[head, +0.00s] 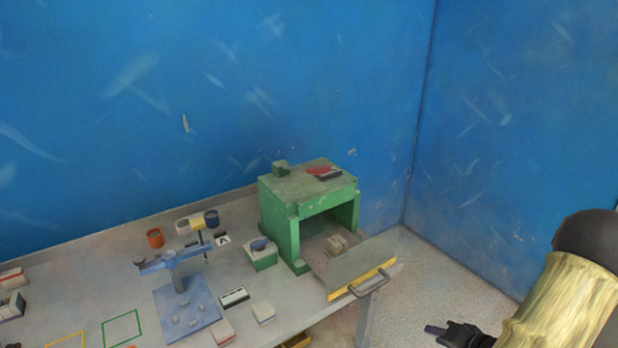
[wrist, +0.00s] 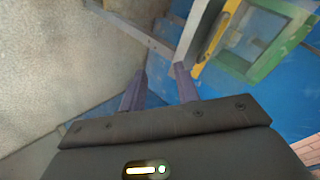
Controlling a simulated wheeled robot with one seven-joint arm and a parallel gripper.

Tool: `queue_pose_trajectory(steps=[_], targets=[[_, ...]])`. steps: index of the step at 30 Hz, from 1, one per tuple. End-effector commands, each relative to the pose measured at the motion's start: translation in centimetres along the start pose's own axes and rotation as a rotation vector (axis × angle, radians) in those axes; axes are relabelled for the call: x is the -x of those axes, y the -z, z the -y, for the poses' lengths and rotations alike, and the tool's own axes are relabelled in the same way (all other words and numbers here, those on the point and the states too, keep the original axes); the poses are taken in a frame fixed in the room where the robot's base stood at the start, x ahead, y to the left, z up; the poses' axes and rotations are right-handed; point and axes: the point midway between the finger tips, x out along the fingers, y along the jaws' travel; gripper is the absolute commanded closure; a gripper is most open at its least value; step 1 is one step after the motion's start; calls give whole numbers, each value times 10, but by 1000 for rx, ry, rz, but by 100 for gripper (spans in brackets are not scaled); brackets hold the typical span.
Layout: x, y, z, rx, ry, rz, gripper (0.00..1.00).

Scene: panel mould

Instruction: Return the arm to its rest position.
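My gripper (head: 440,331) is at the lower right of the head view, out over the floor and clear of the table. In the wrist view its two dark fingers (wrist: 161,70) stand apart, with a gap and nothing held between them. My arm comes in from the right edge of the head view and is partly cut off.
A grey table (head: 255,312) stands at left and centre. On it are a green box-like press (head: 279,217) with a clear, yellow-edged panel (head: 358,268) at its front, a blue stand (head: 188,308), and several small blocks and cups. Blue walls rise behind; speckled floor (head: 440,290) is open at right.

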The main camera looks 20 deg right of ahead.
Motion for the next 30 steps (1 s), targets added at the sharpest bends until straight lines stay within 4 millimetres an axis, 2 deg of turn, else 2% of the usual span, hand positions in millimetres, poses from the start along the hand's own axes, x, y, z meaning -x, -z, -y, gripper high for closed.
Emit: queue_pose_trajectory(steps=[1, 6, 10, 14, 17, 23, 30], targets=[[-8, 5, 13, 69, -48, 10, 68], [-23, 16, 48, 254, -209, 35, 68], [-29, 15, 79, 377, -310, 64, 68], [-29, 5, 112, 481, -392, 105, 68], [-26, -8, 139, 550, -439, 144, 68], [-12, -52, 191, 666, -488, 253, 68], [18, -126, 245, 776, -458, 436, 68]])
